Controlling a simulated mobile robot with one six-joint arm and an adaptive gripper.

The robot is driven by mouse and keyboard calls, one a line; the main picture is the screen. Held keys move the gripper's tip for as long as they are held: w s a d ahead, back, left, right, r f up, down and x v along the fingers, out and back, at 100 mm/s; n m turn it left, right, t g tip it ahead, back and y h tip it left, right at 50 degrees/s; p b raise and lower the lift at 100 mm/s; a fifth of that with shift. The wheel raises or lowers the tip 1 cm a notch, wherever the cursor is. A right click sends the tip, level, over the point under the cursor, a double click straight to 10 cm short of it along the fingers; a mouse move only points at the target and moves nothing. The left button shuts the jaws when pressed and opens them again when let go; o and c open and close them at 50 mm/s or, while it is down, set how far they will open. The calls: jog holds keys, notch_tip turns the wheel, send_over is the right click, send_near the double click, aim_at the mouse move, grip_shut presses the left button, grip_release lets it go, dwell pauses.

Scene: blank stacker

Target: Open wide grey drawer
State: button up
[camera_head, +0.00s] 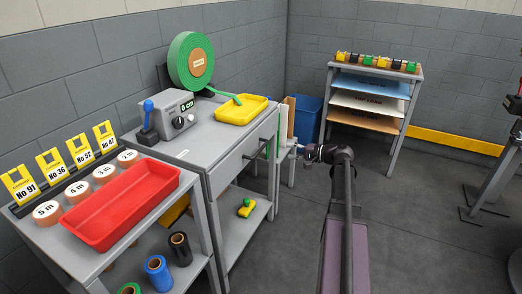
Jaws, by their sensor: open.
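The wide grey drawer (233,165) is set in the front of the grey workbench (200,126), under its top. It looks shut, with a slim handle on its front. My gripper (291,149) is open, just right of the bench's right front corner and apart from the drawer. My dark arm reaches up from the bottom of the view and bends left toward the bench. The fingertips are small and partly lost against the pale panels behind.
A green tape reel (180,62), a grey device (172,113) and a yellow tray (242,110) are on the bench. A red tray (122,208) is on the left table. A sheet rack (391,122) stands behind.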

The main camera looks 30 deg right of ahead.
aim_at(261, 149)
jog(key=b+x, duration=0.2)
jog(key=x, duration=1.1)
jog(key=shift+w+b, duration=0.1)
jog(key=shift+b, duration=0.2)
grip_shut()
